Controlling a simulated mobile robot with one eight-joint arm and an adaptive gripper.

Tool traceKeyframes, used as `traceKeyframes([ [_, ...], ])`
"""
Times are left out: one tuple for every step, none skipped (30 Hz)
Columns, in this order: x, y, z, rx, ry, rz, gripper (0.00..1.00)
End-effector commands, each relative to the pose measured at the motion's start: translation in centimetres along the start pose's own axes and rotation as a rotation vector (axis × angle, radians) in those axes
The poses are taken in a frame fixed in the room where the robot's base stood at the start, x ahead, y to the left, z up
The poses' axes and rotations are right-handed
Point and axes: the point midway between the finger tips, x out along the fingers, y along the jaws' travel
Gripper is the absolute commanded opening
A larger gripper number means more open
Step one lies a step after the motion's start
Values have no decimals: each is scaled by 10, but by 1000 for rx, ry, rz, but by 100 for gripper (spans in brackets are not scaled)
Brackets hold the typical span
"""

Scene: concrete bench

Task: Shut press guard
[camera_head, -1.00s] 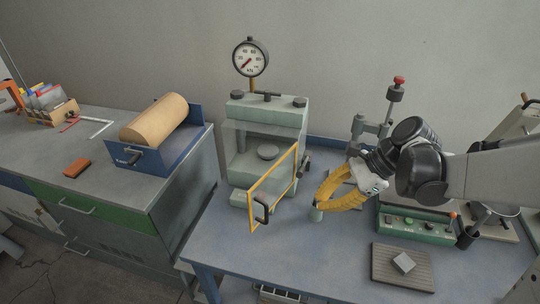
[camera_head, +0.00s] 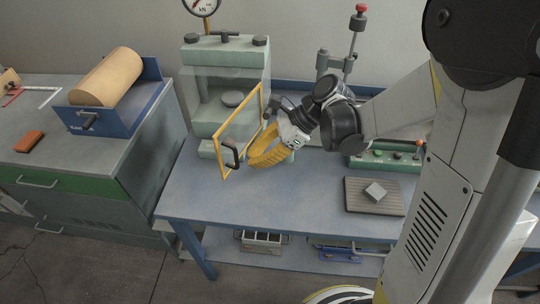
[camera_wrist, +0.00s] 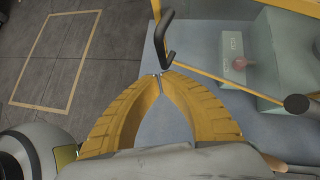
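The press (camera_head: 222,72) stands on the blue bench, green-grey with a round plate inside. Its guard (camera_head: 240,124), a clear panel in a yellow frame, stands open, swung out from the right side of the press towards the front. The guard's black handle (camera_head: 231,153) is on the free edge; in the wrist view the handle (camera_wrist: 161,38) is just beyond my fingertips. My gripper (camera_head: 252,161), with yellow ribbed fingers, is to the right of the handle. In the wrist view its fingertips (camera_wrist: 161,76) meet with nothing visible between them. I cannot tell whether they touch the handle.
A stand with a red knob (camera_head: 357,22) is behind my arm. A grey cabinet with a paper roll (camera_head: 107,77) is left. The bench's front middle is clear.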

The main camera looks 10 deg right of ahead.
Motion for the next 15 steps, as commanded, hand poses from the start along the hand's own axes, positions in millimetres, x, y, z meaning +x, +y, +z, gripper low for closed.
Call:
traceKeyframes([
  [4, 0, 3, -2, 0, 1, 0],
  [6, 0, 5, -1, 0, 0, 0],
  [7, 0, 7, 0, 0, 0, 0],
  [8, 0, 8, 0, 0, -1, 0],
  [9, 0, 9, 0, 0, -1, 0],
  [9, 0, 10, 0, 0, 0, 0],
  [10, 0, 10, 0, 0, -1, 0],
  [10, 0, 10, 0, 0, -1, 0],
  [9, 0, 10, 0, 0, -1, 0],
  [9, 0, 10, 0, 0, -1, 0],
  [9, 0, 10, 0, 0, -1, 0],
  [9, 0, 10, 0, 0, -1, 0],
  [9, 0, 10, 0, 0, -1, 0],
  [9, 0, 10, 0, 0, -1, 0],
  [9, 0, 10, 0, 0, -1, 0],
])
